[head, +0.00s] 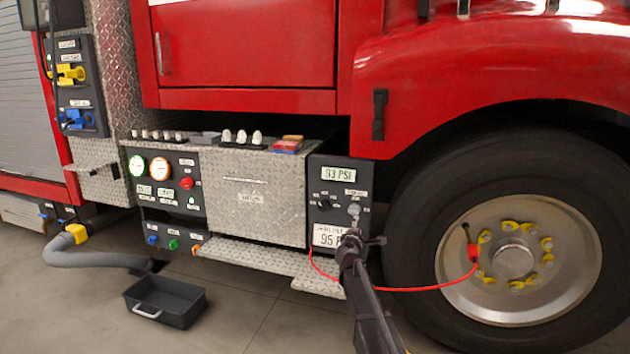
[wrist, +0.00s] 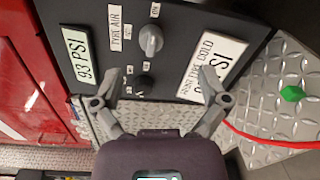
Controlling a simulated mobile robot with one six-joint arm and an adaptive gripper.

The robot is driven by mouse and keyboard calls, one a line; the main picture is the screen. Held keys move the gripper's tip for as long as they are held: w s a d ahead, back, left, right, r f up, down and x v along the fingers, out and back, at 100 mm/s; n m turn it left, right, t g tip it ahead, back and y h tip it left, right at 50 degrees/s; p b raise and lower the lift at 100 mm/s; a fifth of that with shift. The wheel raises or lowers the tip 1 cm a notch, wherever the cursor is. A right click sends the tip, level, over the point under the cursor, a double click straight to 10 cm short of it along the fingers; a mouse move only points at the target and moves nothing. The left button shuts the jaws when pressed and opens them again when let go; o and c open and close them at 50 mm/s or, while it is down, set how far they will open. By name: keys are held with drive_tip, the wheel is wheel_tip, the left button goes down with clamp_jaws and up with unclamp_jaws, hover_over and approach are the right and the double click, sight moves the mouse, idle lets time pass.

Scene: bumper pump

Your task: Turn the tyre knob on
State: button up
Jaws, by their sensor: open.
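The tyre air panel is the black panel (head: 341,174) left of the big wheel. In the wrist view it appears turned on its side, with a "TYRE AIR" label (wrist: 116,33). The grey tyre knob (wrist: 151,40) sits beside that label, between small OFF and ON labels; its exact pointing is hard to tell. It also shows in the head view (head: 354,209). My gripper (wrist: 160,82) is open and empty in front of the panel, its fingers apart, with the grey knob beyond the fingertips. In the head view my gripper (head: 352,243) partly covers the lower panel.
A black knob (wrist: 144,85) lies close to the grey one, between my fingers in the wrist view. The display (head: 338,173) reads 93 PSI. A red hose (head: 420,289) runs from the panel to the wheel. A diamond-plate step (head: 245,258) juts out below.

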drive_tip(key=s+d+f+m+g+h, duration=0.1)
drive_tip(key=s+d+f+m+g, duration=0.25)
drive_tip(key=s, duration=0.35)
drive_tip(key=s+d+f+m+g, duration=0.2)
drive_tip(key=s+f+m, duration=0.15)
drive_tip(key=s, duration=0.35)
drive_tip(key=s+d+f+m+g+h, duration=0.1)
drive_tip(key=s+d+f+m+g, duration=0.15)
drive_tip(key=s+m, duration=0.35)
drive_tip(key=s+a+f+m+g+y+p, duration=0.1)
drive_tip(key=s+a+f+m+g+y, duration=0.2)
drive_tip(key=s, duration=1)
drive_tip(key=s+a+f+m+g+y+p, duration=0.1)
drive_tip(key=s+a+f+g+y, duration=0.3)
drive_tip(key=s, duration=0.9)
wheel_tip(320, 180, up, 39)
drive_tip(key=g+p, duration=0.1)
drive_tip(key=p, duration=3.6)
drive_tip(key=shift+w+d+p, duration=0.25)
drive_tip(key=shift+d+p, duration=0.15)
